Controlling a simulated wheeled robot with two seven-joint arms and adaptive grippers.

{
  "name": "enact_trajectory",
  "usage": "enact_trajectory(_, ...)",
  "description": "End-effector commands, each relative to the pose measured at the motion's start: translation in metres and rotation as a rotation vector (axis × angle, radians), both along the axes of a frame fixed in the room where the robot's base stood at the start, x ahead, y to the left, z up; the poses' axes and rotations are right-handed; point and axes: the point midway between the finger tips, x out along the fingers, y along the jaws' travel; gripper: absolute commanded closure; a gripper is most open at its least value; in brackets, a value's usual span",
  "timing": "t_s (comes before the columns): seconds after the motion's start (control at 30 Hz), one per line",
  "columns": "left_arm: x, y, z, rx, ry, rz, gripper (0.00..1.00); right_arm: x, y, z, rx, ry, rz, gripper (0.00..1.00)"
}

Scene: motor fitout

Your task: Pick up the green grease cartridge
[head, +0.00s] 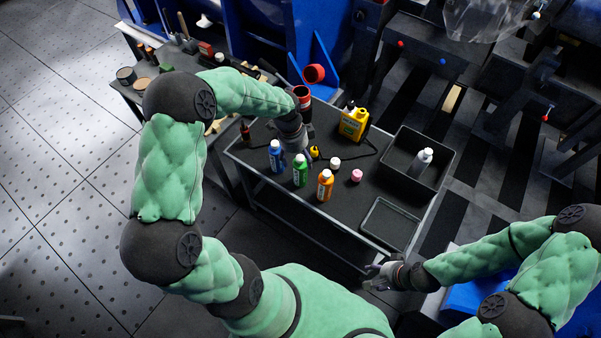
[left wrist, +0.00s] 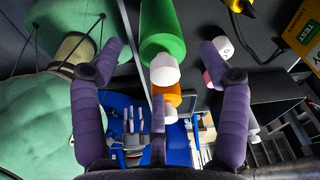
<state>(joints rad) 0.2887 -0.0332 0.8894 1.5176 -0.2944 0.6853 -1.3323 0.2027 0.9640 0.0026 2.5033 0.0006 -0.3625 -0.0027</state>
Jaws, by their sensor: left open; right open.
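The green grease cartridge (head: 300,171), with a white cap, stands upright on the dark workbench between a blue bottle (head: 276,156) and an orange bottle (head: 325,185). My left gripper (head: 305,154) is just behind and above it in the head view. In the left wrist view the green cartridge (left wrist: 163,30) appears between the spread purple fingers of the left gripper (left wrist: 164,48), with no clear contact. The orange bottle (left wrist: 166,93) shows beyond its cap. My right gripper (head: 377,272) is open and empty near the bench's front right corner.
A yellow jug (head: 354,124), a small white-capped item (head: 335,163) and a pink one (head: 356,176) stand nearby. A black bin (head: 447,172) holding a clear bottle (head: 421,161) and a flat tray (head: 391,224) lie to the right. A red cup (head: 302,97) is at the back.

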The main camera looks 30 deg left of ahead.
Motion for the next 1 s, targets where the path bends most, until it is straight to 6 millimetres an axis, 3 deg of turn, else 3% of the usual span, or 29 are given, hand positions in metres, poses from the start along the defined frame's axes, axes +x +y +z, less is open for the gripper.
enact_trajectory(0.17, 0.002, -0.001, -0.011, 0.0, 0.0, 0.0, 0.24, 0.0, 0.0, -0.007, 0.0, 0.0, 0.0, 0.47)
enact_trajectory(0.47, 0.006, -0.007, -0.049, 0.0, 0.0, 0.0, 0.24, 0.0, 0.0, -0.029, 0.0, 0.0, 0.0, 0.47)
enact_trajectory(0.73, 0.007, -0.007, -0.051, 0.001, -0.002, 0.0, 0.24, 0.0, 0.0, -0.029, 0.0, -0.001, 0.0, 0.47)
enact_trajectory(0.77, 0.007, -0.007, -0.051, 0.001, -0.002, 0.0, 0.3, 0.0, 0.0, -0.029, 0.0, -0.001, 0.0, 0.47)
enact_trajectory(1.0, 0.006, -0.008, -0.051, 0.0, -0.001, 0.0, 0.98, 0.0, 0.0, -0.029, 0.0, -0.001, 0.0, 0.47)
